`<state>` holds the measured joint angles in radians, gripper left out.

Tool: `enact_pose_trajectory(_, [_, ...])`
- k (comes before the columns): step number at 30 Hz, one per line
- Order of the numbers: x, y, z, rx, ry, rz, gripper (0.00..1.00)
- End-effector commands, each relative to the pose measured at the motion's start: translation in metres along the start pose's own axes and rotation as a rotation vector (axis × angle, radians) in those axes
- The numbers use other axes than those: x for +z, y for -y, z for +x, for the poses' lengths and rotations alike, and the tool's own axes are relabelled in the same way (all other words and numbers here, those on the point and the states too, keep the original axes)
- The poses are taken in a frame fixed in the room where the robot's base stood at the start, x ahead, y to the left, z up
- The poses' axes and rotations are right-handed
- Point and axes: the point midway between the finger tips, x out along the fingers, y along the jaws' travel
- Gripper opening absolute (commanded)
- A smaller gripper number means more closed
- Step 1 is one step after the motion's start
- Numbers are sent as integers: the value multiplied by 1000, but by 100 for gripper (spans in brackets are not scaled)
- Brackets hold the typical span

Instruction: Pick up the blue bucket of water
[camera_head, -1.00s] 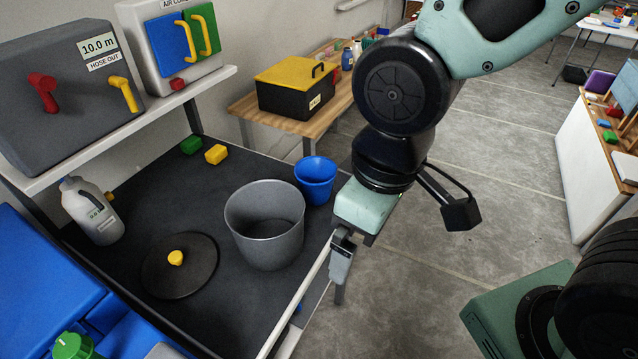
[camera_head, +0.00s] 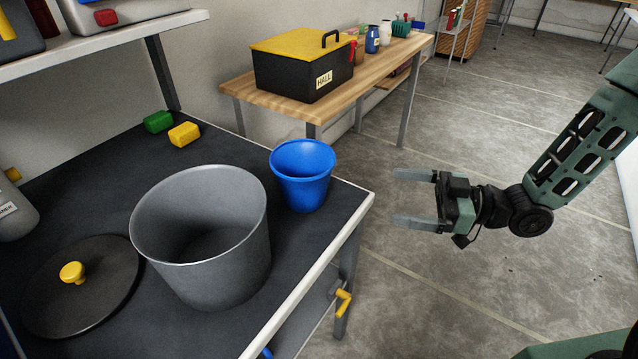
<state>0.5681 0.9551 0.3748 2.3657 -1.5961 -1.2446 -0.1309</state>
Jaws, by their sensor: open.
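The blue bucket (camera_head: 302,180) stands upright on the dark bench top (camera_head: 95,165), near its far right corner. Its rim faces up and its inside looks blue; I cannot tell whether water is in it. My gripper (camera_head: 398,197) is to the right of the bucket, past the bench edge, over the floor. Its two fingers point left towards the bucket and are spread apart with nothing between them. The gripper is apart from the bucket.
A large grey pot (camera_head: 215,265) stands close in front and left of the bucket. A black lid (camera_head: 100,295) with a yellow knob lies left of it. Green (camera_head: 158,121) and yellow (camera_head: 184,134) blocks lie behind. A wooden table (camera_head: 240,90) holds a black toolbox (camera_head: 300,85) with a yellow lid.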

Motion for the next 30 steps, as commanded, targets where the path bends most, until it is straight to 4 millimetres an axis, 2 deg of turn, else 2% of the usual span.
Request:
enact_pose_trajectory(5, [-2, 2, 20, -10, -22, 1, 100])
enact_pose_trajectory(15, [-3, 3, 91, -9, -19, 1, 100])
enact_pose_trajectory(18, [-3, 2, 107, -7, -18, -1, 100])
enact_pose_trajectory(26, [-3, 1, 125, -6, -17, 0, 100])
enact_pose_trajectory(30, [-2, 0, 146, -7, -18, 1, 100])
